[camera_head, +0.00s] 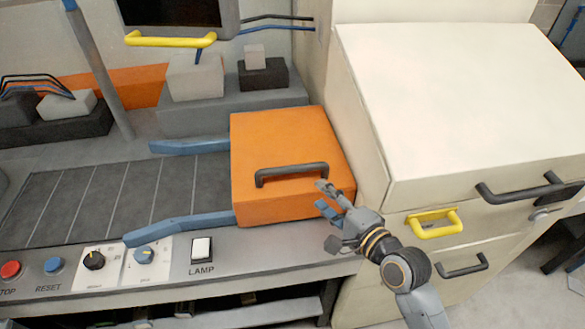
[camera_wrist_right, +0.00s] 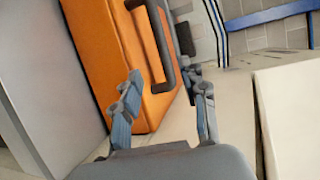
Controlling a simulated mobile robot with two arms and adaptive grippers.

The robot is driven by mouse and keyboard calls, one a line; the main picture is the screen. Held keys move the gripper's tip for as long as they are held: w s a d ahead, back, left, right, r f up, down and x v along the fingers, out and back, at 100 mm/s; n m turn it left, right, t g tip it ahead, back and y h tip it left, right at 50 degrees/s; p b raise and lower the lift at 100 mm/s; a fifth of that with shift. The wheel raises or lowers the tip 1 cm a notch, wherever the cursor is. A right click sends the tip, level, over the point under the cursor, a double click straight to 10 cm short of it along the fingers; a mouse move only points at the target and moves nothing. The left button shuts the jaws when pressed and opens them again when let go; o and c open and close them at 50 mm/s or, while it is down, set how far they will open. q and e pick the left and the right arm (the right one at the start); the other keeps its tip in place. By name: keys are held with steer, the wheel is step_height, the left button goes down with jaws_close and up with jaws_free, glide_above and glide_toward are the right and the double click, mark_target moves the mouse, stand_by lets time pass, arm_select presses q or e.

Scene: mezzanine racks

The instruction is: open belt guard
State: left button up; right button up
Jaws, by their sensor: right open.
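The belt guard (camera_head: 290,205) is an orange box at the right end of the dark conveyor belt, closed down over it. Its dark grey bar handle (camera_head: 292,172) runs across its upper face. The guard (camera_wrist_right: 105,45) and its handle (camera_wrist_right: 158,45) also show in the right wrist view, just beyond the fingers. My right gripper (camera_head: 324,196) is open and empty at the guard's right front corner, near the handle's right end. My left gripper is out of view.
The belt (camera_head: 110,200) lies left of the guard between blue rails (camera_head: 180,226). A front panel carries a red button (camera_head: 10,270), knobs (camera_head: 145,257) and a lamp switch (camera_head: 201,248). A cream cabinet (camera_head: 465,100) with a yellow handle (camera_head: 435,224) stands close on the right.

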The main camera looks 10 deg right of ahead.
mark_target(295, 172)
steer(key=p+x, duration=0.2)
steer(key=x, duration=1.1)
steer(key=shift+w+a, duration=0.15)
steer(key=shift+w, duration=0.1)
jaws_close()
